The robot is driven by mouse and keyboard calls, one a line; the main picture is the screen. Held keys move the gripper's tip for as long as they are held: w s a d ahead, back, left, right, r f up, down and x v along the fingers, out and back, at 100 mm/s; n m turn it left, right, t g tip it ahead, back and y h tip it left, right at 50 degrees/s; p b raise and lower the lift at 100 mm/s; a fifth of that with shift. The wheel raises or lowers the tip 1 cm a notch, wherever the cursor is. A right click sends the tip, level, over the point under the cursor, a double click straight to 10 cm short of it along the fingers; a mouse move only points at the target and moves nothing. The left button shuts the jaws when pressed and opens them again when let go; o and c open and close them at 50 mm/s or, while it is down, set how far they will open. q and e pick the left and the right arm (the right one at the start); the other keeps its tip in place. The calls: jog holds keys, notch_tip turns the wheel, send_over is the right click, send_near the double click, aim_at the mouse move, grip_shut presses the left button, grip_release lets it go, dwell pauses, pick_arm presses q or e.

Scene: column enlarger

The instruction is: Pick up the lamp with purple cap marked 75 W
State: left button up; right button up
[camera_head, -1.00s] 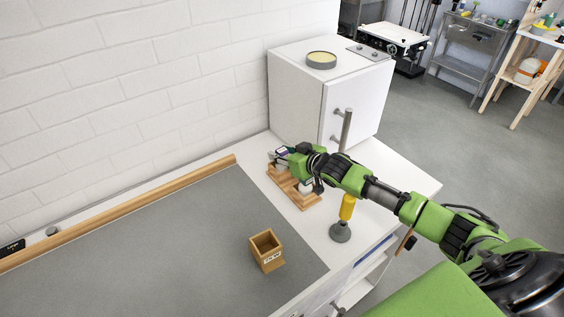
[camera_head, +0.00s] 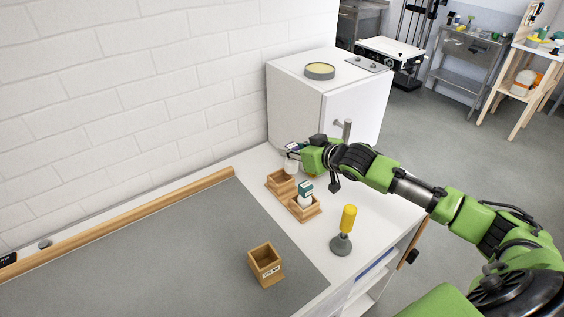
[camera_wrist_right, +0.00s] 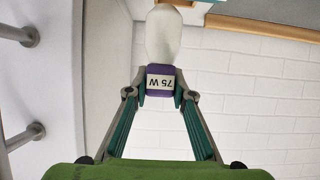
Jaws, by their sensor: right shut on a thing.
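The lamp has a white bulb and a purple cap marked 75 W (camera_wrist_right: 160,80). My right gripper (camera_wrist_right: 158,94) is shut on its cap, as the right wrist view shows. In the head view the right gripper (camera_head: 292,151) holds the lamp (camera_head: 291,165) bulb down, above the rear wooden holder (camera_head: 281,186). That holder looks empty, though part of it is hidden. Another lamp, with a teal cap (camera_head: 305,188), stands in the front wooden holder (camera_head: 305,214). My left gripper is not in view.
An open wooden box (camera_head: 266,269) with a hard-to-read label stands on the grey mat (camera_head: 170,255). A yellow-handled tool (camera_head: 347,218) stands upright near the right edge. A white cabinet (camera_head: 345,105) is close behind the gripper. The mat is otherwise mostly clear.

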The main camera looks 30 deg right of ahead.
jog(key=s+d+r+p, duration=0.2)
jog(key=s+d+r, duration=0.3)
jog(key=s, duration=0.3)
jog(key=shift+s+d+r, duration=0.25)
jog(key=shift+d+r, duration=0.05)
jog(key=shift+d, duration=0.2)
